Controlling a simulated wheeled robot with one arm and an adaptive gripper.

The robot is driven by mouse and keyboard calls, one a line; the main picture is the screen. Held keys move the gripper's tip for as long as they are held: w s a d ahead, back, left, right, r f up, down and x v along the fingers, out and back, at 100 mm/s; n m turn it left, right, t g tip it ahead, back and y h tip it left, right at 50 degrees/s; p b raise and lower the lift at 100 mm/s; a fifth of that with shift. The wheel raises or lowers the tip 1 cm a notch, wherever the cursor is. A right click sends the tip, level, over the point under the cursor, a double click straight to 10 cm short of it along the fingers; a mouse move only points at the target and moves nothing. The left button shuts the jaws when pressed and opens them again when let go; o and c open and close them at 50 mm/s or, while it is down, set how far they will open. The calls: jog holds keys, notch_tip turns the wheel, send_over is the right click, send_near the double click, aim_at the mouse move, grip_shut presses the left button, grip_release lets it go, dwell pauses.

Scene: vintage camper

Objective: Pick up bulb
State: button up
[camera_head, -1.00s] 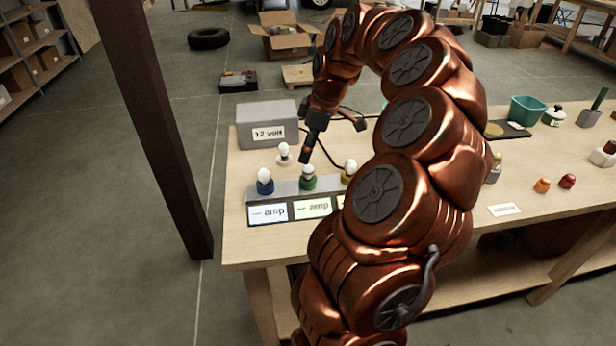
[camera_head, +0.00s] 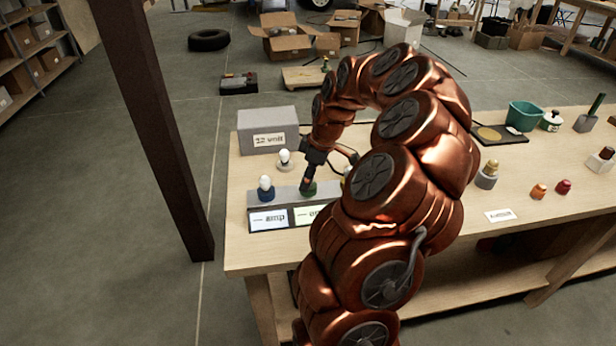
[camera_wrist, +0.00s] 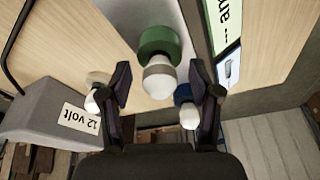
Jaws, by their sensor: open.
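In the wrist view a white bulb (camera_wrist: 159,84) with a grey collar sits in a green socket (camera_wrist: 158,42). My gripper (camera_wrist: 161,82) is open, with one finger on each side of this bulb and gaps showing between. In the head view my gripper (camera_head: 308,186) is at the green socket (camera_head: 308,191) and hides its bulb. A second white bulb (camera_head: 265,182) stands in a blue socket (camera_head: 266,194) to the left. A third white bulb (camera_head: 285,156) stands on a pale base behind.
A grey 12 volt box (camera_head: 266,130) stands behind the sockets. Label cards (camera_head: 268,219) lie in front of the grey socket strip. My arm covers the strip's right side. A green bin (camera_head: 525,115) and small coloured items are farther right on the wooden table (camera_head: 420,240).

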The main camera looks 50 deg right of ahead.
jog(key=shift+f, duration=0.15)
jog(key=c, duration=1.1)
